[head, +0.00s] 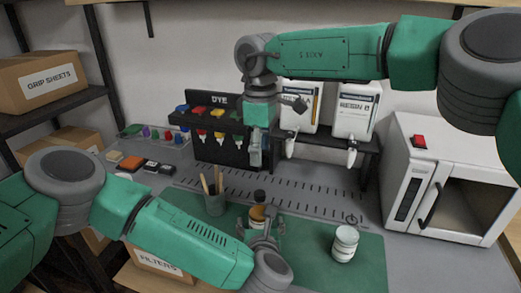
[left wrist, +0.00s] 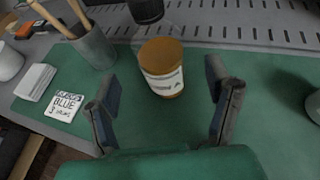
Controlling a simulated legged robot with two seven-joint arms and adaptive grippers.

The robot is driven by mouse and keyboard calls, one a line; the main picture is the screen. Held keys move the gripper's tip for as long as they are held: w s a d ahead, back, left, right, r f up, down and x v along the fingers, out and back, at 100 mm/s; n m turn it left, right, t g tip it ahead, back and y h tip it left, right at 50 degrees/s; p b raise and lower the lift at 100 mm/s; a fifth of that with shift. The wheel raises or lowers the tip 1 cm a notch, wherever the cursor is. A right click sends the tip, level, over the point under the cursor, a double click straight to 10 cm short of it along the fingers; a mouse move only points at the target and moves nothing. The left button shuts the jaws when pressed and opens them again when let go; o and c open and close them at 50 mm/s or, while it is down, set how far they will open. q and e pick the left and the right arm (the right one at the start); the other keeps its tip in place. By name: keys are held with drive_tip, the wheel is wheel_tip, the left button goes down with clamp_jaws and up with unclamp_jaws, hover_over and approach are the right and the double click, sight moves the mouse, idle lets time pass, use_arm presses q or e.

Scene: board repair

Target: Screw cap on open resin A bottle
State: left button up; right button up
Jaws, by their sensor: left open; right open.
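An amber bottle (head: 257,213) with a white label stands upright on the green mat (head: 315,265). It also shows in the left wrist view (left wrist: 162,70). A small black cap-like piece (head: 260,195) shows just above the bottle in the head view and behind it in the left wrist view (left wrist: 146,10); I cannot tell whether they touch. My left gripper (head: 263,236) is open, its fingers (left wrist: 162,75) spread to either side of the bottle, which appears just beyond or between the tips. My right gripper (head: 255,155) is open, pointing down in front of the dye rack.
A pencil cup (head: 214,202) stands close left of the bottle. White stacked jars (head: 345,243) stand on the mat at right. Behind are the dye rack (head: 218,148) and white resin dispensers (head: 354,112). A white oven (head: 425,190) is at right. The mat between bottle and jars is clear.

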use_arm(q)
drive_tip(key=v, duration=0.6)
